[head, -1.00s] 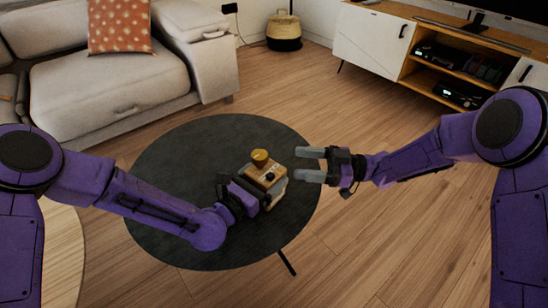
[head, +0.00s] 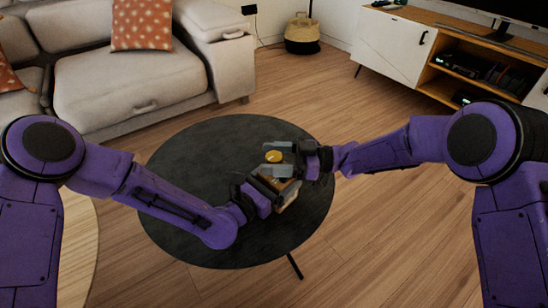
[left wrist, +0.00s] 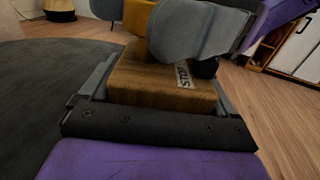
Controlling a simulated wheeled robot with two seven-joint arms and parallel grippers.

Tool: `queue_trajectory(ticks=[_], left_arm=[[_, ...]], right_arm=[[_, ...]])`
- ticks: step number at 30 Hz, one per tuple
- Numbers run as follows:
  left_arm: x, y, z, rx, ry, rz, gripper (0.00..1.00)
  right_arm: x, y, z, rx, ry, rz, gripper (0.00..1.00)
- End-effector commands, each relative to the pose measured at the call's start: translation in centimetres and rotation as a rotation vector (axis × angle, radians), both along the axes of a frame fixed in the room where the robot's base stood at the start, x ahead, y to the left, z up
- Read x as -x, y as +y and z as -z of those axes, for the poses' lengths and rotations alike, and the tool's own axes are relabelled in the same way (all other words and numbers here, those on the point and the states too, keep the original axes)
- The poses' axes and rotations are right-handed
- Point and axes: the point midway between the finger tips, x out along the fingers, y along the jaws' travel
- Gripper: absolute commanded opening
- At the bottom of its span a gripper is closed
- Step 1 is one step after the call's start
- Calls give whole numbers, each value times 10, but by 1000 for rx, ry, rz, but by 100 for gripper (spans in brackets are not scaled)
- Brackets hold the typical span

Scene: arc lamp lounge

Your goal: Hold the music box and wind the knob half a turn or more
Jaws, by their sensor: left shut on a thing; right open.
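The wooden music box (head: 290,194) is over the dark round table, partly hidden by both grippers. Its wooden face with a small lettered label fills the middle of the left wrist view (left wrist: 150,82). My left gripper (head: 266,190) is shut on the box, one finger on each side. The yellow knob (head: 274,156) is on top of the box; part of it shows in the left wrist view (left wrist: 137,20). My right gripper (head: 270,158) is open, its grey fingers on either side of the knob. I cannot tell whether they touch it.
The round dark table (head: 190,160) has bare room to the left of the box. A light sofa (head: 120,85) stands behind at left, and a basket (head: 302,35) at the back. A TV cabinet (head: 400,45) is at the back right. Wooden floor is clear between.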

Motion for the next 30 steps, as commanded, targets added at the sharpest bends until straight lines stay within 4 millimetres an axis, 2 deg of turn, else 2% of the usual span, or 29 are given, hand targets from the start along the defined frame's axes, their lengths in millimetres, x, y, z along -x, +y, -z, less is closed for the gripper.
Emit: queue_trajectory(ticks=[4, 6, 9, 20, 30], left_arm=[[0, 0, 0, 0, 0, 0, 39], [0, 0, 0, 0, 0, 0, 39], [0, 0, 0, 0, 0, 0, 39], [0, 0, 0, 1, 1, -1, 39], [0, 0, 0, 1, 1, -1, 39]], right_arm=[[0, 0, 0, 0, 0, 0, 68], [0, 0, 0, 0, 0, 0, 45], [0, -1, 0, 0, 0, 0, 18], [0, 0, -1, -3, -1, 54, 18], [1, 0, -1, -3, 0, 291, 18]])
